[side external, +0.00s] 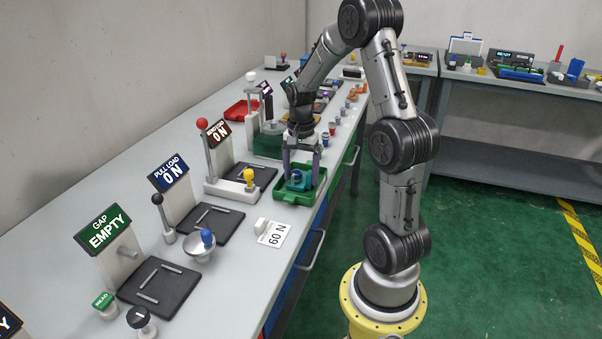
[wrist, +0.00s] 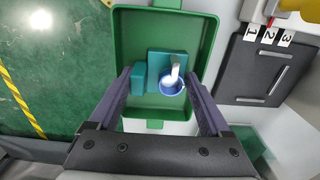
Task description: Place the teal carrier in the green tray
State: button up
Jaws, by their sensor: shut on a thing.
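The teal carrier (side external: 296,184) is a small block with a blue ring-shaped part on it. In the wrist view the teal carrier (wrist: 155,66) lies between my fingertips, and a white piece stands in the blue ring (wrist: 171,84). My gripper (side external: 302,168) points down over the green tray and is shut on the carrier; its purple-grey fingers (wrist: 160,73) flank it. The green tray (side external: 316,197) is open-topped and sits at the bench's front edge. In the wrist view the carrier is inside the outline of the green tray (wrist: 136,32). I cannot tell whether it touches the tray floor.
A station with a red-knobbed lever (side external: 202,124) and a yellow knob (side external: 250,174) stands left of the tray. A black numbered pad (wrist: 262,65) lies right of the tray in the wrist view.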

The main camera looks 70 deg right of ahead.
jog(key=shift+f, duration=0.15)
jog(key=o, duration=1.2)
